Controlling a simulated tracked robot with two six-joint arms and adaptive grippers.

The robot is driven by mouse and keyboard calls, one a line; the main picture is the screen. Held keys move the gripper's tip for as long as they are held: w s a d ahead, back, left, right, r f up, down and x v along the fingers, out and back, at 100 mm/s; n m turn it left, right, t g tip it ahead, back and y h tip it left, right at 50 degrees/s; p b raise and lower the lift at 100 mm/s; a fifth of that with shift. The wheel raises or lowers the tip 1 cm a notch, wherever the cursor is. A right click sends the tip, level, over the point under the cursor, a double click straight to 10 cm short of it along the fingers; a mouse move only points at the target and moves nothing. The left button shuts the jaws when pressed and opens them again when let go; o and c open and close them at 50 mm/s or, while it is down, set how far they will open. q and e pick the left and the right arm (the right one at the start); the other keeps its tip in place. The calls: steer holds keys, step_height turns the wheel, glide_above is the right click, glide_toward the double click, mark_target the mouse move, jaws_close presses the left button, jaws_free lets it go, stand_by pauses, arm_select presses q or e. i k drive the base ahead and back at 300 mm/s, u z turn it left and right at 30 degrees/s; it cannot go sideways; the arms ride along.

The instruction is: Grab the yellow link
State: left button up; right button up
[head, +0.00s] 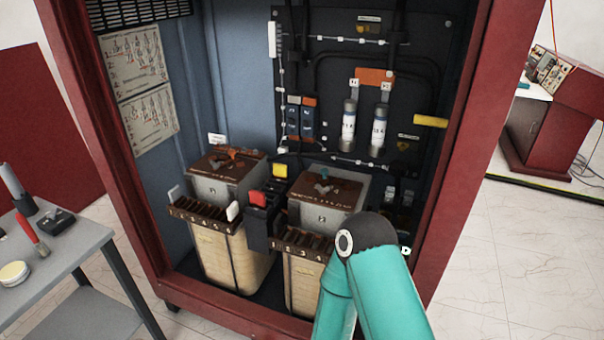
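A yellow bar (430,121), which looks like the yellow link, is level on the right side of the dark back panel inside the open red cabinet. A smaller yellow block (280,170) sits between the two transformers, behind a red block (258,198). I cannot tell for certain which one the name means. A teal arm of mine rises from the bottom edge, bends at a dark joint and covers part of the right transformer. Neither of my grippers shows. Nothing is seen touching the yellow bar.
The red cabinet frame (452,190) borders the opening on both sides. Two transformers, left (228,250) and right (303,280), stand on its floor. Two fuses (348,125) are upright left of the yellow bar. A grey table (75,262) with tools stands at left.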

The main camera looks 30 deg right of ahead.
mark_target(279, 171)
steer(key=i, duration=1)
steer(key=z, duration=0.05)
